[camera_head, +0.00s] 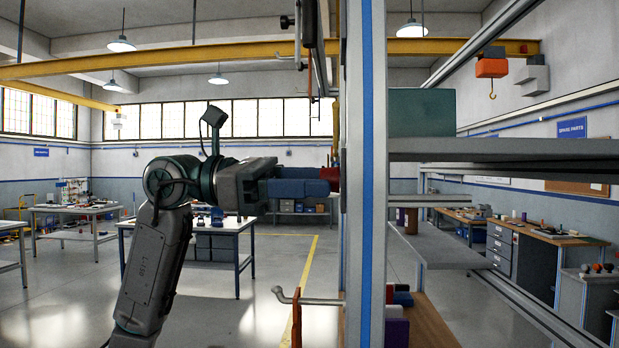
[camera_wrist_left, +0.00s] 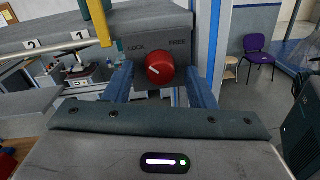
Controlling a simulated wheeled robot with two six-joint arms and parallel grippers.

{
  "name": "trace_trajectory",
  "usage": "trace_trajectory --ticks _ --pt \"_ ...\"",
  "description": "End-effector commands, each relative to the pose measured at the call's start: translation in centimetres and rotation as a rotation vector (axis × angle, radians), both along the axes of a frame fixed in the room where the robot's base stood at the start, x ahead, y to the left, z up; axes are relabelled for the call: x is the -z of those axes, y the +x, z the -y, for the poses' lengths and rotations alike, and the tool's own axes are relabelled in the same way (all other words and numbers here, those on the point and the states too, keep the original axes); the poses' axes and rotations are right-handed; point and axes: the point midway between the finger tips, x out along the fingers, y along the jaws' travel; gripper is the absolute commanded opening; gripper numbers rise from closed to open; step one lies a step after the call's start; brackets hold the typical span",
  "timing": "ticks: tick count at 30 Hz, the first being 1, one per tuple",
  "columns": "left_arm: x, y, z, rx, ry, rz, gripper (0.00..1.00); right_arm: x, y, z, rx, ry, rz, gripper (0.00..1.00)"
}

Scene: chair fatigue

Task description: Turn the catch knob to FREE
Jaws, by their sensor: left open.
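The red catch knob (camera_wrist_left: 160,68) sits on a dark grey plate (camera_wrist_left: 150,30) in the left wrist view, with LOCK printed at its upper left and FREE at its upper right. Its short white mark appears to point to the left, toward LOCK. My left gripper (camera_wrist_left: 159,80) is open, with one blue finger on each side of the knob. I cannot tell whether the fingers touch it. In the head view my left gripper (camera_head: 322,187) reaches right to the upright, and a bit of the red knob (camera_head: 334,174) shows at its tips. My right gripper is not in view.
A tall grey upright with a blue stripe (camera_head: 366,200) and shelves (camera_head: 490,150) stand at the right. A hooked metal rod (camera_head: 310,300) sticks out below my gripper. In the wrist view, a yellow bar (camera_wrist_left: 97,22) hangs left of the knob and a purple chair (camera_wrist_left: 258,52) stands behind.

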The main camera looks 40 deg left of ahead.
Motion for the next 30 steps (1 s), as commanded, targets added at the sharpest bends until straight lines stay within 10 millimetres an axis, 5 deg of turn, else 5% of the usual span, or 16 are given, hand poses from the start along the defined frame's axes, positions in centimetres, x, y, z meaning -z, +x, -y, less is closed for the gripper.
trace_trajectory --ticks 2,9,20,30 --pt "0.01 0.01 -0.01 0.000 0.000 0.000 0.47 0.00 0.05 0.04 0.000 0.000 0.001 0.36" --pt "0.00 -0.01 -0.03 0.000 0.000 0.000 0.06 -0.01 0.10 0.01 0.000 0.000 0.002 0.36" --pt "-0.02 0.00 -0.03 0.001 0.033 0.054 0.06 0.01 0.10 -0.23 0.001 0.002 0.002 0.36" --pt "-0.12 0.02 -0.06 0.001 0.165 0.270 0.06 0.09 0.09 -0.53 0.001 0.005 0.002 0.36"
